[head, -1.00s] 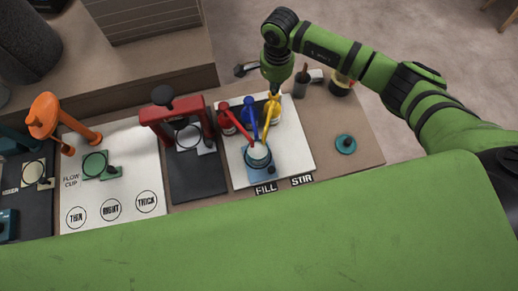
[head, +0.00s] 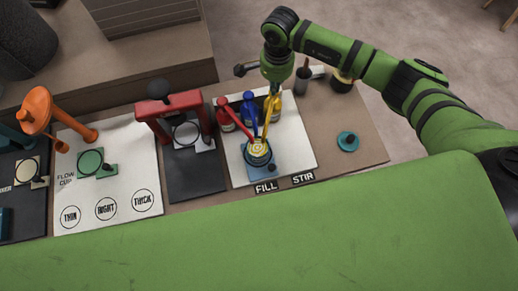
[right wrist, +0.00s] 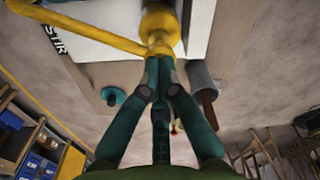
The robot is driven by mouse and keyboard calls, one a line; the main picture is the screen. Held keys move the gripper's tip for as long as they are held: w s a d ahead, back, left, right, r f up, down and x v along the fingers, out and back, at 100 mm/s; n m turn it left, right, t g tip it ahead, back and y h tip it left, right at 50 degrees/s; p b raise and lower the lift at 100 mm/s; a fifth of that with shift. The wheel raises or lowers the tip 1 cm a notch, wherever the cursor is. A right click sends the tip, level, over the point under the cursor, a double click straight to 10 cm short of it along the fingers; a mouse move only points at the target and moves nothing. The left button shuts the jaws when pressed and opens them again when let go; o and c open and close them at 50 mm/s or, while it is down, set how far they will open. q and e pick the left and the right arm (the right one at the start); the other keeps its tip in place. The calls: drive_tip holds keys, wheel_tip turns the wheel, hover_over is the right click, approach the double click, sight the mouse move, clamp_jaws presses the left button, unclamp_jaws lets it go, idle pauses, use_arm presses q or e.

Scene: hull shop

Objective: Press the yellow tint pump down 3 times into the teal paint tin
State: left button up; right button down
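The yellow tint pump (head: 272,105) stands at the back of the white board, its spout reaching over the paint tin (head: 258,158). The tin stands on a blue pad by the FILL label, and yellow rings show on the paint inside it. My right gripper (head: 273,84) is above the yellow pump. In the right wrist view its fingertips (right wrist: 159,62) are together at the top of the yellow pump (right wrist: 160,25) and seem to touch it. How far down the pump is cannot be told. My left gripper is not in view.
Red (head: 225,117) and blue (head: 248,110) pumps stand close left of the yellow one, spouts also over the tin. A red press frame (head: 172,105) stands further left. A grey cup (head: 302,82) and a teal knob (head: 347,141) are at the right.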

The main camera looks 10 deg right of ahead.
drive_tip(key=shift+s, duration=0.1)
drive_tip(key=shift+r+p, duration=0.85)
drive_tip(key=shift+r, duration=0.7)
drive_tip(key=shift+f, duration=0.1)
drive_tip(key=shift+f+b, duration=1.65)
drive_tip(key=shift+b, duration=0.2)
drive_tip(key=shift+r, duration=0.15)
drive_tip(key=shift+r+p, duration=0.5)
drive_tip(key=shift+r, duration=0.15)
drive_tip(key=shift+r+p, duration=0.35)
drive_tip(key=shift+r, duration=0.6)
